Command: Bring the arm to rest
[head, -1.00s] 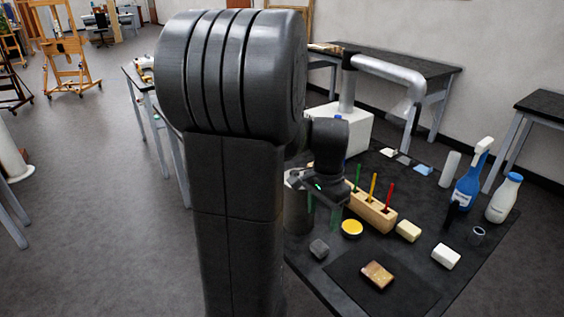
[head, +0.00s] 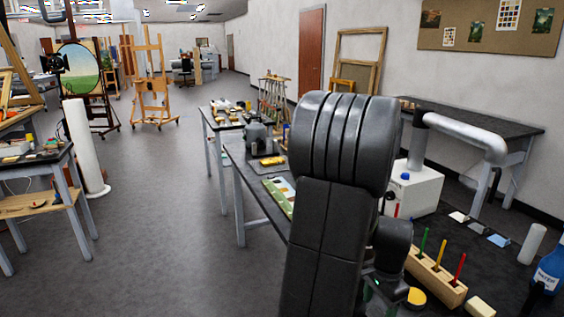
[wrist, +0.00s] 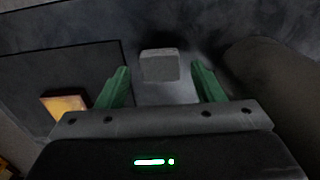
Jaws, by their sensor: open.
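My arm stands in the middle of the head view, its upper links bent over the dark work table (head: 500,265). My gripper (wrist: 160,80) shows in the wrist view with two green fingers spread apart and nothing held. A small grey block (wrist: 159,65) appears between and beyond the fingertips, apart from them. The gilt fragment (wrist: 63,103) lies on a dark mat (wrist: 85,72) to the left of the fingers. In the head view, the gripper is mostly hidden behind my arm at the bottom edge.
A wooden holder with coloured sticks (head: 436,277), a yellow-topped jar (head: 415,298) and a blue spray bottle (head: 550,271) stand near my arm. A white box (head: 415,190) with a silver duct is behind. A large dark rounded thing (wrist: 275,85) is right of the fingers. The left floor is open.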

